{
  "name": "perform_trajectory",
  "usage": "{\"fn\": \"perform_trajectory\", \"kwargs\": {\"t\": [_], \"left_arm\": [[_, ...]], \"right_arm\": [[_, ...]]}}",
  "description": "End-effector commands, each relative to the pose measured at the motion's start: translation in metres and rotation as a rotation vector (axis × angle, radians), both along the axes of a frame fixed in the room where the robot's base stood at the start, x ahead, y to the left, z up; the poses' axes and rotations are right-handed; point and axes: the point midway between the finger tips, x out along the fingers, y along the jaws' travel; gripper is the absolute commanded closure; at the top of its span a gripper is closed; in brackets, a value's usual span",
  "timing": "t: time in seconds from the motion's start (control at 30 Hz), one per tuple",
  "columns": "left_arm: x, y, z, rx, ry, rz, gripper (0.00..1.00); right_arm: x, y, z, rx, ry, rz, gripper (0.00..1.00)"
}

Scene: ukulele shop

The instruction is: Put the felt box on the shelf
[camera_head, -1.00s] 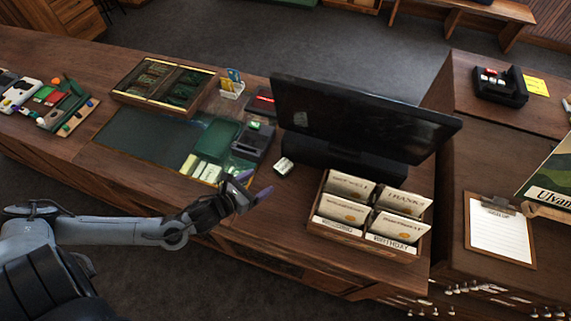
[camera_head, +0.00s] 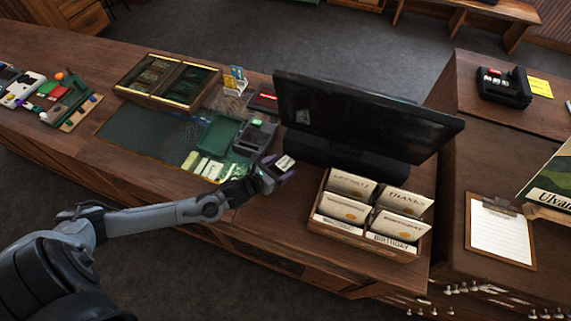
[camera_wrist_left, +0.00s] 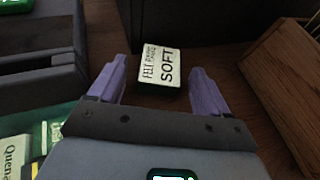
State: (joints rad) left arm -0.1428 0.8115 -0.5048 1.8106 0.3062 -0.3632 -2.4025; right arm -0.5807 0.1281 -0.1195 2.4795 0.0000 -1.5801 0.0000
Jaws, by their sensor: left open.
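The felt box is a small box with a white label reading "FELT" and "SOFT" (camera_wrist_left: 160,66), lying on the wooden counter. In the head view the felt box (camera_head: 285,163) is in front of the monitor, just beyond my left gripper (camera_head: 278,173). In the left wrist view my left gripper (camera_wrist_left: 157,85) is open, its purple fingers on either side of the near end of the box, with gaps between. No shelf can be clearly identified as the task's shelf. My right gripper is not in view.
A dark monitor (camera_head: 365,115) stands behind the box. A wooden card rack (camera_head: 370,214) is to its right, and a grey card terminal (camera_head: 255,138) to its left. A clipboard (camera_head: 500,230) lies on the right-hand counter.

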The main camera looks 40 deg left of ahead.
Motion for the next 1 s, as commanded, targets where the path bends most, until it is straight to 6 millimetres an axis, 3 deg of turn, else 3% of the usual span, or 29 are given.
{"fn": "perform_trajectory", "kwargs": {"t": [0.27, 0.6, 0.7, 1.0], "left_arm": [[0.0019, -0.0003, -0.0016, 0.0, 0.001, 0.0, 0.22], [0.0018, -0.0003, -0.0014, 0.001, 0.001, 0.0, 0.74], [0.0018, -0.0002, -0.0013, 0.001, 0.001, 0.0, 0.86], [0.0019, -0.0001, 0.0016, 0.001, 0.001, 0.0, 0.86]], "right_arm": [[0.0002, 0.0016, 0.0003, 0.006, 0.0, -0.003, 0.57], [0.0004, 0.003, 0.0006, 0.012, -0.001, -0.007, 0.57], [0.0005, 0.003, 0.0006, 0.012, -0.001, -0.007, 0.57], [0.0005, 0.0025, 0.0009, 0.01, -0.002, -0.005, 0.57]]}}
